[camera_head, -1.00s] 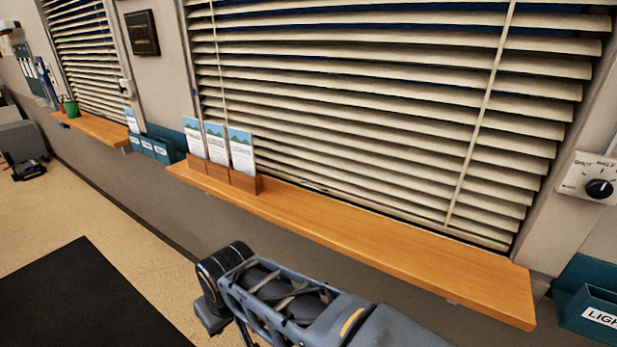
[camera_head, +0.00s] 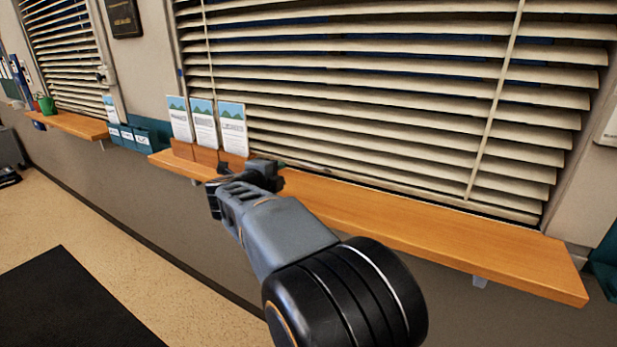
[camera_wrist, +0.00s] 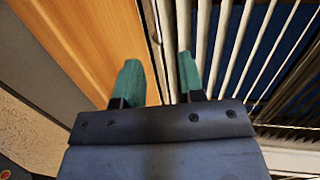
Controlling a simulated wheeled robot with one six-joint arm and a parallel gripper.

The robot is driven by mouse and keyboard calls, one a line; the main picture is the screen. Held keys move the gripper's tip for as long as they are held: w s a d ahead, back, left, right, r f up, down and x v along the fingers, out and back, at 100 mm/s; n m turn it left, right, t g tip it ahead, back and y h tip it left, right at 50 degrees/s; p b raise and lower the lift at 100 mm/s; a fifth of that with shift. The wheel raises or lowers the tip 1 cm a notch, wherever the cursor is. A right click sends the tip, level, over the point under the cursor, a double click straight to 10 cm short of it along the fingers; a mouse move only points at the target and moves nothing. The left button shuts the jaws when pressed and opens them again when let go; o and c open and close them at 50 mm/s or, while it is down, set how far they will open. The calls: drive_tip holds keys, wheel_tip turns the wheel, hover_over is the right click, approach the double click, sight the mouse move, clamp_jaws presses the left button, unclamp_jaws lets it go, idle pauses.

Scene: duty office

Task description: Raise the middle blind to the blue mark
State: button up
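The large cream slatted blind (camera_head: 400,110) fills the window in the middle of the head view. It is lowered, with its bottom close above the wooden sill. A small blue spot (camera_head: 181,72) shows on the window frame at its left edge; it looks like the blue mark. In the wrist view my gripper (camera_wrist: 159,75) has two teal fingers, clearly apart. The sill (camera_wrist: 75,40) lies to their left, and the blind's slats (camera_wrist: 235,60) run along their right. No grip on the blind is visible. In the head view my arm hides the fingertips.
Several leaflets (camera_head: 205,125) stand in a wooden holder at the sill's left end, close to my wrist. Teal wall pockets (camera_head: 135,137) hang between.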

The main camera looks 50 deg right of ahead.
sight(311, 167)
drive_tip(key=d, duration=0.1)
drive_tip(key=d+f+m+g, duration=0.1)
drive_tip(key=d, duration=0.1)
drive_tip(key=shift+s+f+g, duration=0.2)
drive_tip(key=shift+s+g, duration=0.05)
drive_tip(key=shift+g, duration=0.05)
drive_tip(key=b+x, duration=0.1)
drive_tip(key=x, duration=1)
drive_tip(key=shift+w+d+r, duration=0.1)
drive_tip(key=shift+d+r, duration=0.05)
drive_tip(key=shift+c, duration=0.2)
clamp_jaws()
